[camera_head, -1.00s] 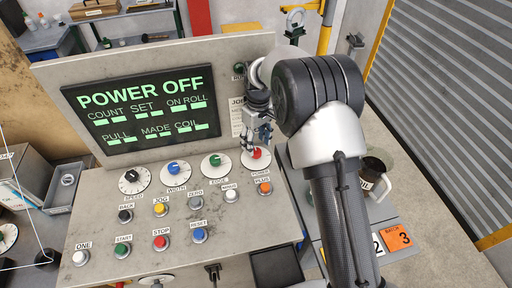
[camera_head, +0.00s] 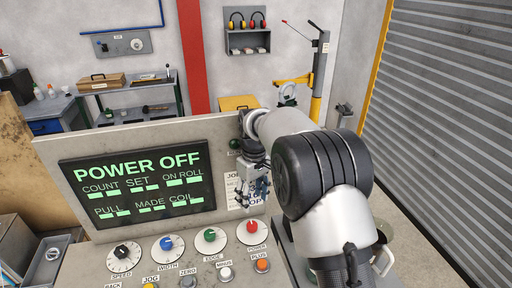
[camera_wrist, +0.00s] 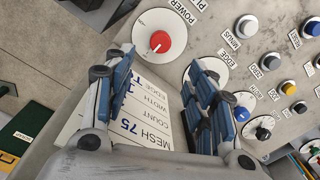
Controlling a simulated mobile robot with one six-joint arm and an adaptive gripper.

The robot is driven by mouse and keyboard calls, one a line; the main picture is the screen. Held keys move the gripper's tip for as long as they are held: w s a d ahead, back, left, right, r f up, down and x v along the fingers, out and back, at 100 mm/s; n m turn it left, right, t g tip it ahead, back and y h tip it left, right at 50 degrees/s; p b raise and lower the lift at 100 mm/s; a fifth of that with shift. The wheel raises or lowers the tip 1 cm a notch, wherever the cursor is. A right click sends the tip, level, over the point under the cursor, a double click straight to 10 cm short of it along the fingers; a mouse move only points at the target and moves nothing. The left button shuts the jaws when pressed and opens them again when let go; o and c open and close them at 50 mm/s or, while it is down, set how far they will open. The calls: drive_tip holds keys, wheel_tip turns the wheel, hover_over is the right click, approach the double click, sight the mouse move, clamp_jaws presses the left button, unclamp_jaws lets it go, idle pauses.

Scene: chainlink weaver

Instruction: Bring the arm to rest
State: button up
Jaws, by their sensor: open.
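My gripper (camera_head: 258,189) is open and empty in front of the right end of the control panel (camera_head: 95,258), above the red POWER knob (camera_head: 252,227). The wrist view shows its two blue-padded fingers (camera_wrist: 160,95) apart, with the red knob (camera_wrist: 160,41) beyond them and a job card (camera_wrist: 140,128) behind and between them. My arm reaches in from the lower right of the head view. The screen (camera_head: 137,187) reads POWER OFF.
The panel carries several knobs, such as the green EDGE knob (camera_head: 210,236), and push buttons, such as the orange PLUS button (camera_head: 262,265). A shuttered wall (camera_head: 445,130) is at the right.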

drive_tip(key=s+d+r+m+t+b, duration=0.1)
drive_tip(key=s+d+r+m, duration=0.1)
drive_tip(key=s+d+r, duration=0.4)
drive_tip(key=s+d+r+m+t+b, duration=0.15)
drive_tip(key=s+d+r, duration=0.25)
drive_tip(key=s+r, duration=0.4)
drive_tip(key=s+d+f+m, duration=0.1)
drive_tip(key=s+d, duration=0.1)
drive_tip(key=s, duration=0.5)
drive_tip(key=s+d+f+m+t+b, duration=0.1)
drive_tip(key=s+d+m, duration=0.1)
drive_tip(key=s, duration=0.5)
drive_tip(key=s+d+f+m+t, duration=0.1)
drive_tip(key=s+d+f+m, duration=0.1)
drive_tip(key=s, duration=0.4)
drive_tip(key=shift+s+d, duration=0.25)
drive_tip(key=shift+s, duration=0.15)
